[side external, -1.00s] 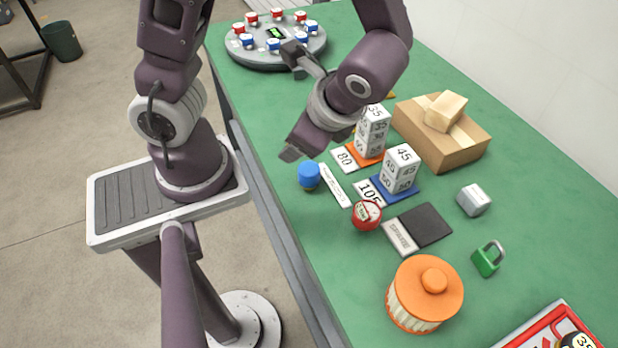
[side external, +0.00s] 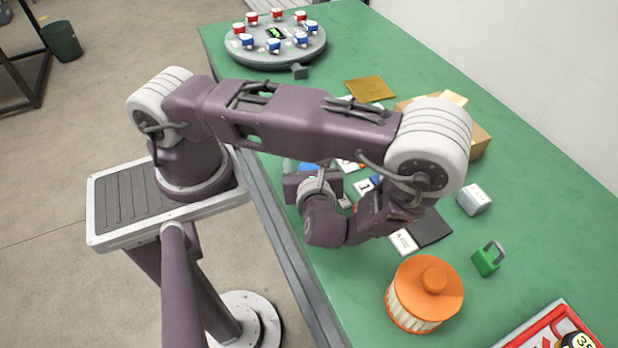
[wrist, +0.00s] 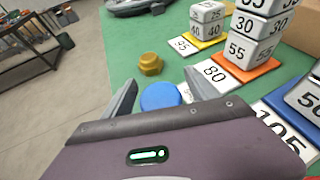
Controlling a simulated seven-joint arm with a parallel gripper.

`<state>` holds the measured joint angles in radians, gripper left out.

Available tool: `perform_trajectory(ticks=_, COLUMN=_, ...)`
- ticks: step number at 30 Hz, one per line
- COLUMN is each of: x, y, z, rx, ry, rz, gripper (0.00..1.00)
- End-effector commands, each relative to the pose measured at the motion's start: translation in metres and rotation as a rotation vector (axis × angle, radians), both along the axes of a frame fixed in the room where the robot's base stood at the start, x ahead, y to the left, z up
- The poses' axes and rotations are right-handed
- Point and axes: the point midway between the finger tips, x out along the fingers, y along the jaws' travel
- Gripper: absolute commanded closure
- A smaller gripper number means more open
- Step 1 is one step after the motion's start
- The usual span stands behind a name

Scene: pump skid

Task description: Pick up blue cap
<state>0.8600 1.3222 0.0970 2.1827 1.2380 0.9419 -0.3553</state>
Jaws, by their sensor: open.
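The blue cap (wrist: 161,97) shows in the wrist view between the two fingers of my gripper (wrist: 162,92). The fingers are open, one on each side of it, with a visible gap; its lower part is hidden by the gripper body. In the side view only a sliver of blue (side external: 306,166) shows behind my gripper (side external: 300,174), near the table's front edge. A brass hexagonal piece (wrist: 150,64) stands just beyond the cap in the wrist view.
Numbered block stacks (wrist: 250,45) stand on coloured pads to the right, with number cards beside them. An orange-lidded jar (side external: 425,297), green padlock (side external: 488,259) and grey cube (side external: 474,199) lie right of my arm. A round carousel (side external: 276,56) of red and blue caps is at the back.

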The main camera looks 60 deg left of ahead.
Motion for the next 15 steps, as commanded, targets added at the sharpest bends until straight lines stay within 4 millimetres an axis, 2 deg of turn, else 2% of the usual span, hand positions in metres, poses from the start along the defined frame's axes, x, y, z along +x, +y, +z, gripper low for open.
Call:
perform_trajectory(ticks=4, x=0.0000, y=-0.0002, z=0.0002, rx=0.000, ry=-0.001, rz=0.000, gripper=0.33)
perform_trajectory(ticks=5, x=0.0000, y=-0.0003, z=0.0002, rx=0.000, ry=-0.001, rz=0.000, gripper=0.36)
perform_trajectory(ticks=12, x=0.0000, y=-0.0004, z=0.0004, rx=0.000, ry=-0.001, rz=0.000, gripper=0.84)
perform_trajectory(ticks=15, x=0.0000, y=-0.0004, z=0.0005, rx=0.000, ry=-0.001, rz=0.001, gripper=1.00)
